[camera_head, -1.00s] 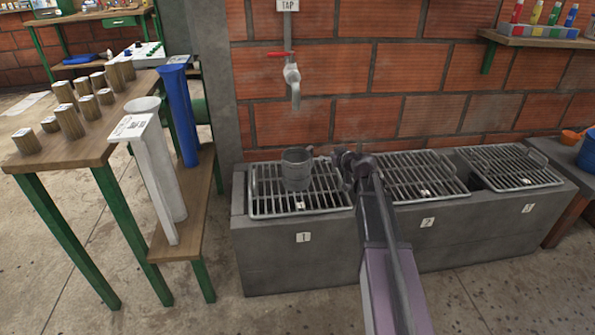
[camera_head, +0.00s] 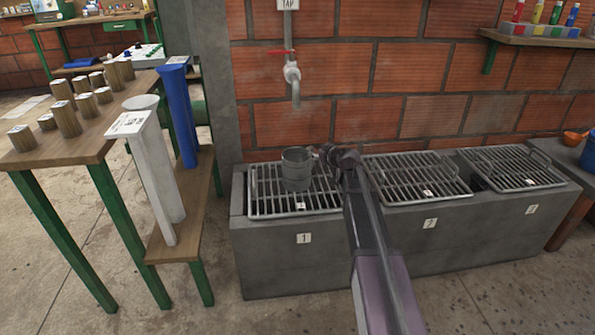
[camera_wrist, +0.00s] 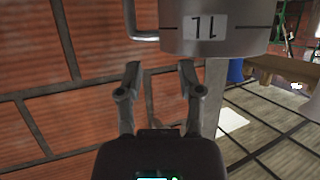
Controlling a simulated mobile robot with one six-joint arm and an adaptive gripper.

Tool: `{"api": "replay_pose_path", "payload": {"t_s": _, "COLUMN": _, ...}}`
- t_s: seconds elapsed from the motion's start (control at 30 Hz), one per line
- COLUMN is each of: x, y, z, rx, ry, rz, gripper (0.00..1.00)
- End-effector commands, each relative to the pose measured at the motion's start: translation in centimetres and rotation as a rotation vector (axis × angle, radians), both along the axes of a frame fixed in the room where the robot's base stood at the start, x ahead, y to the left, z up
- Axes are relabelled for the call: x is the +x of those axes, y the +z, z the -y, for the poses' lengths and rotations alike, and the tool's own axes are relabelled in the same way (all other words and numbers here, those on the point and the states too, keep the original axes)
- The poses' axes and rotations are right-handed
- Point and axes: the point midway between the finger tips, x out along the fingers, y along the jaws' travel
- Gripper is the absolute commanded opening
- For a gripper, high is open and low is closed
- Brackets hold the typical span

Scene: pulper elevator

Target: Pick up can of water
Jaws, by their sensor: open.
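The can (camera_head: 297,170) is a grey metal cup on the leftmost grate, below the tap (camera_head: 293,78). In the wrist view the can (camera_wrist: 215,40) fills the top, beyond the fingertips, with a white label that reads upside down. Part of its handle (camera_wrist: 142,37) shows at its left side. My gripper (camera_head: 326,154) is just right of the can in the head view. In the wrist view my gripper (camera_wrist: 158,78) has its two fingers apart with nothing between them. The can's contents cannot be seen.
The grate (camera_head: 262,207) marked 1 sits on a grey block (camera_head: 300,265) against a brick wall, beside grates 2 and 3. A table (camera_head: 90,150) with wooden cylinders and a bench with white and blue tubes stand at left. Concrete floor is clear in front.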

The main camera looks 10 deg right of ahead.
Motion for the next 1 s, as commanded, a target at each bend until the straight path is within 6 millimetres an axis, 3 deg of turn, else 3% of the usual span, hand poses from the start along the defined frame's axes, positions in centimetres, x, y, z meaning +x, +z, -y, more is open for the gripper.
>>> {"api": "replay_pose_path", "payload": {"t_s": 0.6, "x": 4.2, "y": -2.1, "z": -2.0, "rx": 0.000, "ry": 0.000, "rz": 0.000, "gripper": 0.48}}
{"api": "replay_pose_path", "payload": {"t_s": 1.0, "x": 4.3, "y": -2.1, "z": -2.1, "rx": 0.000, "ry": 0.000, "rz": 0.000, "gripper": 0.48}}
